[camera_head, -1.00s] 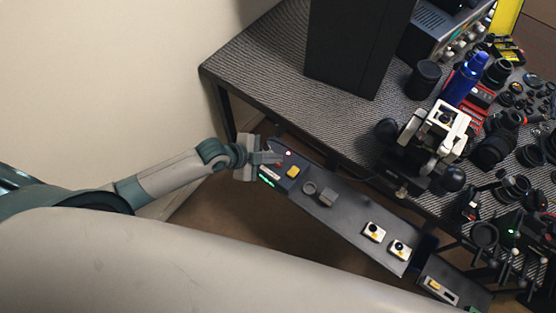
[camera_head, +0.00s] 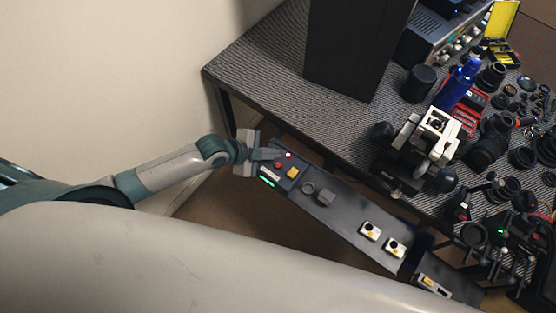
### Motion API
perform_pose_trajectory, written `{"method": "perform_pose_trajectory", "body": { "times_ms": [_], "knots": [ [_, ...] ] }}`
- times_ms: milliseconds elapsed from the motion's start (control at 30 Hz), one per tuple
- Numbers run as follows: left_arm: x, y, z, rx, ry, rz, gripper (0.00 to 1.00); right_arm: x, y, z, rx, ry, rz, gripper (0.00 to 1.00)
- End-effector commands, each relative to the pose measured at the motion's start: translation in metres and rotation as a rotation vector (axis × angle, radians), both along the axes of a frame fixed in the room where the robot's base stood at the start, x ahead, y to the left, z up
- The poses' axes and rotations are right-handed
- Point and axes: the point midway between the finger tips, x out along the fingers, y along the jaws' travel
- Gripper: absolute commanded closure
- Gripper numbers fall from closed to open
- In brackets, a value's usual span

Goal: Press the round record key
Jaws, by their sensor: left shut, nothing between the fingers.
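A small control box (camera_head: 271,174) stands at the left end of a long dark shelf. A round red key (camera_head: 278,165) shows on its top, with a small lit red spot (camera_head: 288,154) behind it and a yellow square key (camera_head: 292,173) to its right. A green lit display is on the box's front. My left gripper (camera_head: 276,154) is shut and empty, its tips just behind the round red key. I cannot tell whether they touch the box. My right gripper is not in view.
The shelf (camera_head: 335,210) also bears a grey ring and block, and two white boxes with round knobs (camera_head: 370,231). The textured bench (camera_head: 260,72) behind holds a tall black cabinet (camera_head: 350,50), a white microscope-like device (camera_head: 425,140) and many lens parts.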

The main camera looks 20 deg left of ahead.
Motion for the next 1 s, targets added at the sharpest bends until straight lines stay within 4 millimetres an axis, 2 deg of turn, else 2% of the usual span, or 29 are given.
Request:
{"method": "perform_pose_trajectory", "body": {
  "times_ms": [33,233,1000],
  "knots": [
    [0.0,0.0,0.009,0.001,-0.001,-0.001,1.0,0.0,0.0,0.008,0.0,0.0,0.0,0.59],
    [0.0,0.0,0.02,0.001,-0.001,-0.001,1.0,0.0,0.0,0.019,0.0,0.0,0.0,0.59],
    [-0.005,-0.005,0.02,-0.008,0.014,0.011,1.0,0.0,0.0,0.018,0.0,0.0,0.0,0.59]
  ]
}}
